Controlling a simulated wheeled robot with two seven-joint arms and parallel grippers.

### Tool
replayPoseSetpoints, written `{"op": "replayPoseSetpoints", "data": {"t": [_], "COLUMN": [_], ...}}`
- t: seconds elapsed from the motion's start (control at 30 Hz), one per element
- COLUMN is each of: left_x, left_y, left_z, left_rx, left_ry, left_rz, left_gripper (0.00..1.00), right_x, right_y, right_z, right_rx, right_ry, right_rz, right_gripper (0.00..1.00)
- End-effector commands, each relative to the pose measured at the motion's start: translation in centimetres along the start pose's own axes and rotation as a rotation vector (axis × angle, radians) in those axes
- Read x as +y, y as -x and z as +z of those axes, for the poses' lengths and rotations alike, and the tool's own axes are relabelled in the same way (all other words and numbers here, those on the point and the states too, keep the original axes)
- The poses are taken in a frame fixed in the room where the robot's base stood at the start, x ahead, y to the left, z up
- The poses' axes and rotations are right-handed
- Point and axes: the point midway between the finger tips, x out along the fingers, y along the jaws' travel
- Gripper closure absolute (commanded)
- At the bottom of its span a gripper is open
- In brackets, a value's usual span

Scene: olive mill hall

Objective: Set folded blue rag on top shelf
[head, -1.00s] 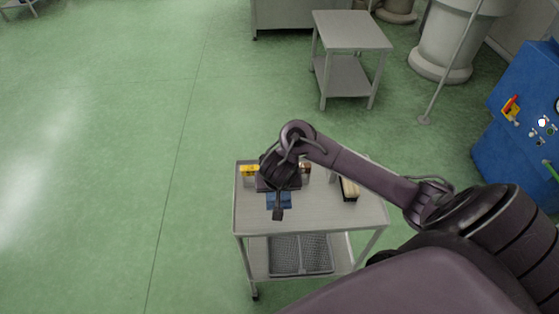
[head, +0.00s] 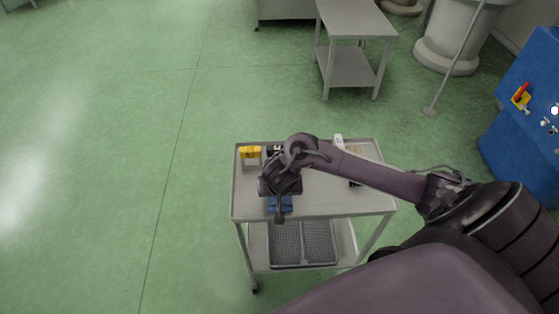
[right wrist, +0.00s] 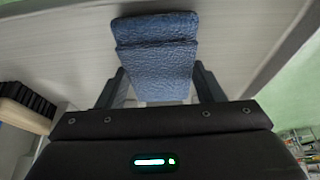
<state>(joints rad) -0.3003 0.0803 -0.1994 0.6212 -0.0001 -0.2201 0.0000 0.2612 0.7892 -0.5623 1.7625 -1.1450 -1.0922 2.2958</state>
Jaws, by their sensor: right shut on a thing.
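The folded blue rag (head: 280,204) is at the front left part of the cart's top shelf (head: 335,200), under my right gripper (head: 279,213). In the right wrist view the rag (right wrist: 156,55) lies between the two fingers of the right gripper (right wrist: 158,88), which is shut on it. The rag looks textured and folded in layers. I cannot tell whether it touches the shelf or hangs just above it. My left gripper is not in view.
A yellow-topped item (head: 250,152) stands at the cart's back left corner. A brush-like block (right wrist: 22,108) lies on the shelf. A grey crate (head: 303,243) sits on the lower shelf. A steel table (head: 350,20) and blue machine (head: 520,130) stand beyond.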

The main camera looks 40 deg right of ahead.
Motion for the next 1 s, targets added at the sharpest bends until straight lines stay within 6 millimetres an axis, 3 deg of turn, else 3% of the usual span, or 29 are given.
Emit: {"op": "replayPoseSetpoints", "data": {"t": [0.13,0.17,0.3,0.67,0.77,1.0], "left_x": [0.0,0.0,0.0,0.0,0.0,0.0], "left_y": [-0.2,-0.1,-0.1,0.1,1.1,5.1], "left_z": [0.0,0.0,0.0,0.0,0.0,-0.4], "left_rx": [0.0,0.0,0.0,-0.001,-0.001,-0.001], "left_ry": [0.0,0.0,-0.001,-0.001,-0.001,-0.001], "left_rz": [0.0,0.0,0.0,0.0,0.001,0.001], "left_gripper": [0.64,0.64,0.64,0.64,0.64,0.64], "right_x": [0.0,0.0,0.0,-0.1,-0.1,-0.1], "right_y": [-0.4,-0.3,-0.3,0.2,1.6,7.2], "right_z": [0.2,0.2,0.1,-0.1,-0.1,-0.2], "right_rx": [-0.001,0.0,0.0,0.001,-0.001,-0.002], "right_ry": [0.001,0.001,0.001,0.0,0.001,0.0], "right_rz": [0.0,0.0,0.0,-0.001,-0.002,-0.004], "right_gripper": [0.57,0.36,0.18,0.17,0.17,0.17]}}
